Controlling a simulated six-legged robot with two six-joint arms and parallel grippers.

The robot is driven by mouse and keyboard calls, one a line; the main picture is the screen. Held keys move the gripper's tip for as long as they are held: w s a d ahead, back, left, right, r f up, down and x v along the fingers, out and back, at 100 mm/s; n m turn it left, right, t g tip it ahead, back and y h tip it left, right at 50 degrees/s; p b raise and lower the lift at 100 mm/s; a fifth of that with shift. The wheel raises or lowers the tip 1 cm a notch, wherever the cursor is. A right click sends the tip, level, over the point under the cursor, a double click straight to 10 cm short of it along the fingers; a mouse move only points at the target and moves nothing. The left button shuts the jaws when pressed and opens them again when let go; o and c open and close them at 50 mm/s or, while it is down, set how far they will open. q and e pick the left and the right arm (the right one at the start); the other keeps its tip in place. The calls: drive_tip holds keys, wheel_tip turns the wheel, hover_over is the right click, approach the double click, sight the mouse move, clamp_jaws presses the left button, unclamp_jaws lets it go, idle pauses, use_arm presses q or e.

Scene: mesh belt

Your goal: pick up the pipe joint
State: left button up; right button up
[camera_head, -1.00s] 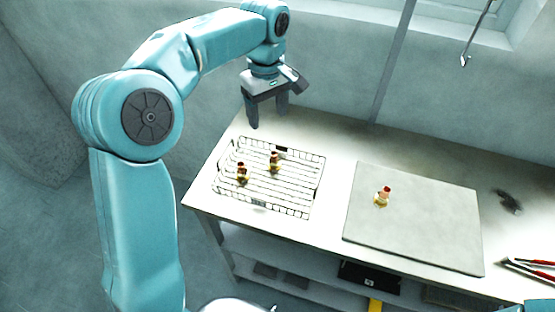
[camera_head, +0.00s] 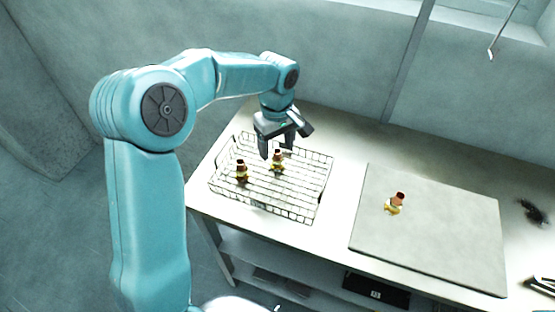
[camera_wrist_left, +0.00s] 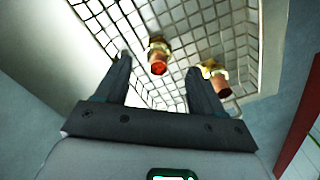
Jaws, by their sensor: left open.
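Two pipe joints, brass with reddish copper ends, stand in a wire basket (camera_head: 318,200). The right one (camera_head: 277,161) and the left one (camera_head: 242,171) both show in the head view. A third pipe joint (camera_head: 396,203) sits on the grey board. My left gripper (camera_head: 277,150) is open and empty above the back of the basket, close to the right pipe joint. In the left wrist view, one pipe joint (camera_wrist_left: 158,56) shows beyond the gap between the open fingers (camera_wrist_left: 158,72). Another pipe joint (camera_wrist_left: 216,76) is partly behind the right finger.
A flat grey board (camera_head: 435,245) lies to the right of the basket on the pale table (camera_head: 340,180). A dark object (camera_head: 535,212) lies at the far right. A shelf with a black box (camera_head: 376,288) is below. The table between basket and board is clear.

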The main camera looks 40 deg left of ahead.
sight(278, 151)
use_arm(q)
drive_tip(key=shift+s+d+f, duration=0.1)
drive_tip(key=shift+s+f, duration=0.05)
drive_tip(key=shift+f, duration=0.35)
drive_tip(key=f, duration=0.2)
drive_tip(key=f+p, duration=0.1)
drive_tip(key=f, duration=0.1)
drive_tip(key=shift+w+f, duration=0.1)
drive_tip(key=shift+w, duration=0.2)
drive_tip(key=shift+s+f, duration=0.1)
drive_tip(key=shift+f, duration=0.15)
drive_tip(key=c, duration=1.2)
clamp_jaws()
drive_tip(key=shift+r, duration=0.1)
